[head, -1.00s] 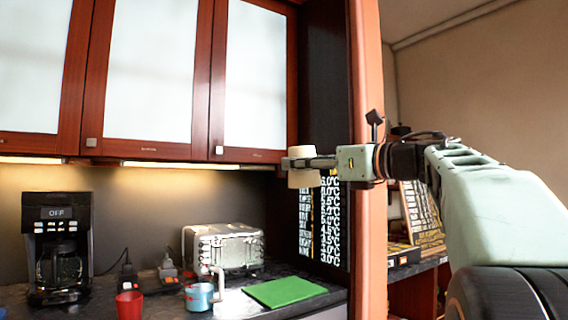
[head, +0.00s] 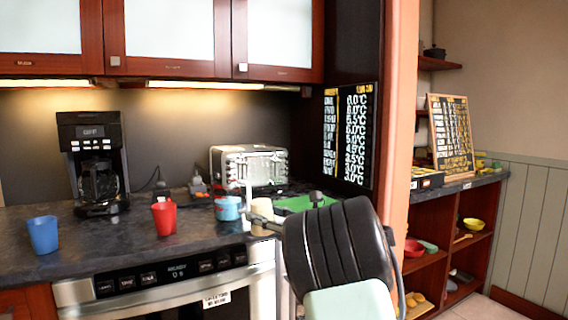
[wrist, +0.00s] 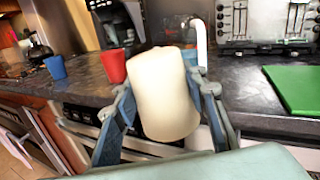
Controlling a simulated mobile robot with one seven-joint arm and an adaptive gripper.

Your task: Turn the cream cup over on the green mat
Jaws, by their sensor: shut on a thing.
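The cream cup (wrist: 162,95) is between the fingers of my gripper (wrist: 165,110), which is shut on it, in the wrist view. It is held in front of the counter edge, and I cannot tell which end is its mouth. In the head view the cup (head: 262,212) shows small, partly hidden behind my arm, and the gripper (head: 266,220) is mostly hidden too. The green mat (head: 300,203) lies on the counter behind my arm. It also shows at the right of the wrist view (wrist: 298,88), apart from the cup.
A blue cup (head: 43,235), a red cup (head: 164,218) and a light-blue mug (head: 228,208) stand on the counter (head: 110,238). A white faucet (wrist: 199,42) rises behind the held cup. The toaster (head: 250,167) and coffee maker (head: 94,165) stand at the back.

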